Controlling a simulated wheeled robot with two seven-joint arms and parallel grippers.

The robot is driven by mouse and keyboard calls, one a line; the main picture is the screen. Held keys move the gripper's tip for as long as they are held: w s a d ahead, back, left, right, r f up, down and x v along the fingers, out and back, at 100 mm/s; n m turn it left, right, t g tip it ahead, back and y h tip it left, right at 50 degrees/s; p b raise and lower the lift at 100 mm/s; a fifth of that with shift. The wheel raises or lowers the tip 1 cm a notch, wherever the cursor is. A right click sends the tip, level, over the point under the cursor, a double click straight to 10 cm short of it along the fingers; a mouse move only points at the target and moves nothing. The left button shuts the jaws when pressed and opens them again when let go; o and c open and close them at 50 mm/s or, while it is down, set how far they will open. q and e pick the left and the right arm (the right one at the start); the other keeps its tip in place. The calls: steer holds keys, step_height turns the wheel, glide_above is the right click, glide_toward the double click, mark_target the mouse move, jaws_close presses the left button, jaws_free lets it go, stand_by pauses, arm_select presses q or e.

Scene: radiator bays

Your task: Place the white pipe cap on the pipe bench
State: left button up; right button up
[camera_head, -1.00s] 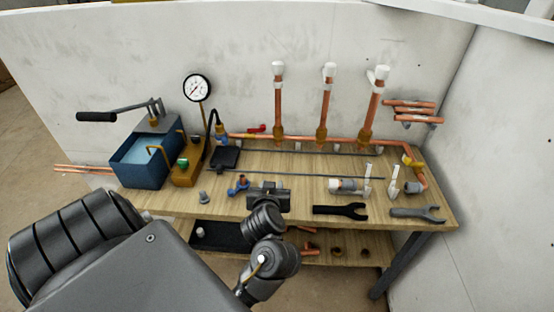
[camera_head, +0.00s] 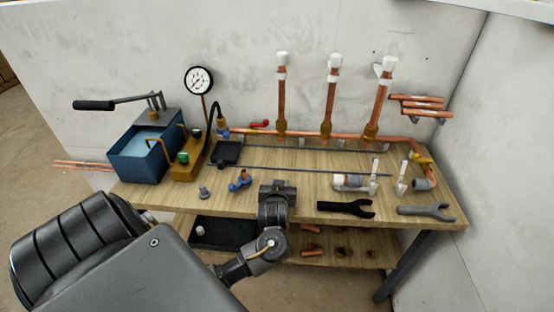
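The pipe bench (camera_head: 300,184) is a wooden table against the wall with a lower shelf. White caps sit on the tops of three upright copper pipes: a left one (camera_head: 281,58), a middle one (camera_head: 334,61) and a right one (camera_head: 389,66). A small white cap-like piece (camera_head: 200,230) is in the black tray on the lower shelf. I cannot tell which is the task's cap. My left gripper (camera_head: 277,187) is over the bench's front edge, seen from behind; its fingers are hidden, so its opening and any contents do not show. My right gripper is out of view.
A blue tank pump (camera_head: 142,163) and a pressure gauge (camera_head: 199,80) stand at the left. A blue fitting (camera_head: 240,181) lies left of my gripper. Two dark wrenches, one black (camera_head: 346,208) and one grey (camera_head: 427,212), and a white-and-grey fitting (camera_head: 352,182) lie at the right.

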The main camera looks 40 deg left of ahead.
arm_select(q)
steer(key=shift+f, duration=0.15)
steer(key=o, duration=0.9)
steer(key=shift+o, duration=0.2)
steer(key=shift+d+r, duration=0.1)
steer(key=shift+r, duration=0.15)
steer(key=p+v, duration=0.2)
steer(key=v, duration=1)
steer(key=shift+f, duration=0.1)
